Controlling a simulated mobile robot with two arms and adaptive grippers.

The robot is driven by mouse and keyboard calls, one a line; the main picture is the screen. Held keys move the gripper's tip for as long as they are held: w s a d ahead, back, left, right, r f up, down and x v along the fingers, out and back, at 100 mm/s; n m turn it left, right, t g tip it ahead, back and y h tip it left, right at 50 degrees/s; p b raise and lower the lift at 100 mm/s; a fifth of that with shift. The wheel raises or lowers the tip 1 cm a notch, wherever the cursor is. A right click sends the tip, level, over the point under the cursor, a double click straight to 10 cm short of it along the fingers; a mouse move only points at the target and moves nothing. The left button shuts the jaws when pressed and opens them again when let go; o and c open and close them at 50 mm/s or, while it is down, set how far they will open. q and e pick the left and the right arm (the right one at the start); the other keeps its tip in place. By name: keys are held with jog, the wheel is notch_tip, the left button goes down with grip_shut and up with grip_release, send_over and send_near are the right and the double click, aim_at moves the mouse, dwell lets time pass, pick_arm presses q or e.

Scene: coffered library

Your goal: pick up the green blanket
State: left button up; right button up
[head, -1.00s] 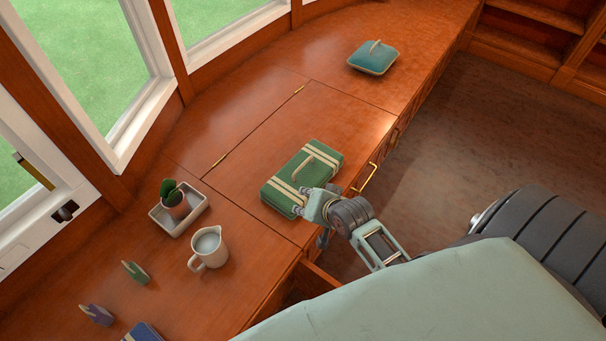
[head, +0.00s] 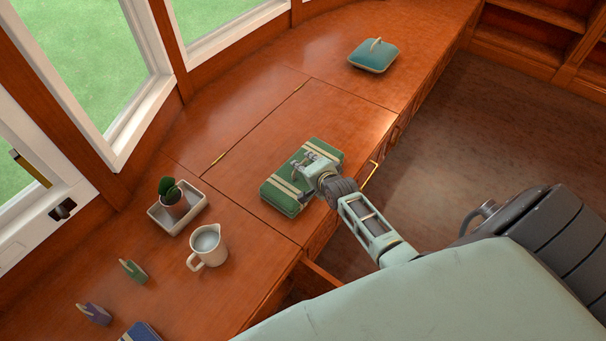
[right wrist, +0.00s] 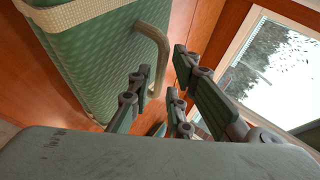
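The green blanket (head: 285,194) is a folded green bundle with cream stripes and a handle loop, lying flat on the wooden counter. In the right wrist view the blanket (right wrist: 90,62) fills the left side, with its pale handle (right wrist: 158,50) beside the fingers. My right gripper (head: 303,163) is over the blanket at its handle, partly covering it. In the right wrist view its fingers (right wrist: 163,88) are spread apart, with the lower end of the handle close to the gap between them. It is not closed on the handle. My left gripper is not in view.
A teal cushion-like bundle (head: 373,56) with a handle lies farther back on the counter (head: 255,95). A white jug (head: 208,246), a potted plant on a tray (head: 160,221), small green (head: 133,271) and purple (head: 95,313) items and a blue bundle (head: 141,332) stand at the left front.

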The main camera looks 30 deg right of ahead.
jog(key=shift+w+f, duration=0.25)
jog(key=shift+w, duration=0.1)
grip_shut()
dwell(0.4)
jog(key=shift+r, duration=0.1)
